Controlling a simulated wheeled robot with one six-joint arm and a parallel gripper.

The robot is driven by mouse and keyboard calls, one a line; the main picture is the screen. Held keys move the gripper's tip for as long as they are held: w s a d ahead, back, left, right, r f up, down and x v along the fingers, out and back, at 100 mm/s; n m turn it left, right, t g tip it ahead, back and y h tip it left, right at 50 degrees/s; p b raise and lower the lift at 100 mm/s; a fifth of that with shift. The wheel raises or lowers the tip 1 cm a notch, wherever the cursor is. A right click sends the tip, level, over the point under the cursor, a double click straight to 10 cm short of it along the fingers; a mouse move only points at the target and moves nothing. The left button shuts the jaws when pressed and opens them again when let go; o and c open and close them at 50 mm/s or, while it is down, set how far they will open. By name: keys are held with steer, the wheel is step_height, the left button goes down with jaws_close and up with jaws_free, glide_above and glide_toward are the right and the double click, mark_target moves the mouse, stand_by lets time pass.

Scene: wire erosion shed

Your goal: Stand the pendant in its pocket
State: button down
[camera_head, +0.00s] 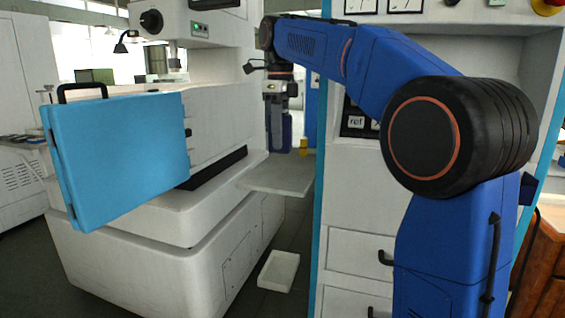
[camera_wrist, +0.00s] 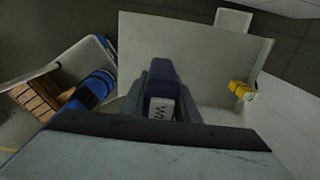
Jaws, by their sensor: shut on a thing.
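My gripper (camera_head: 279,132) points down over the pale shelf (camera_head: 285,180) that sticks out of the white machine. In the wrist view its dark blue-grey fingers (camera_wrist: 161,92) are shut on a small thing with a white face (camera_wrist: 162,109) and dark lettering. A small yellow piece (camera_wrist: 243,91) with a pale end sits at the shelf's edge. I cannot make out a pocket.
A light-blue case (camera_head: 120,150) with a black handle is at the left. A low white box (camera_head: 279,271) lies on the floor below the shelf. A white cabinet (camera_head: 358,252) with drawers stands to the right. The dark floor between machine and cabinet is narrow.

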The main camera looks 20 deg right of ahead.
steer(key=shift+f, duration=3.15)
steer(key=shift+f, duration=0.15)
steer(key=c, duration=1.4)
jaws_free()
steer(key=shift+o, duration=0.2)
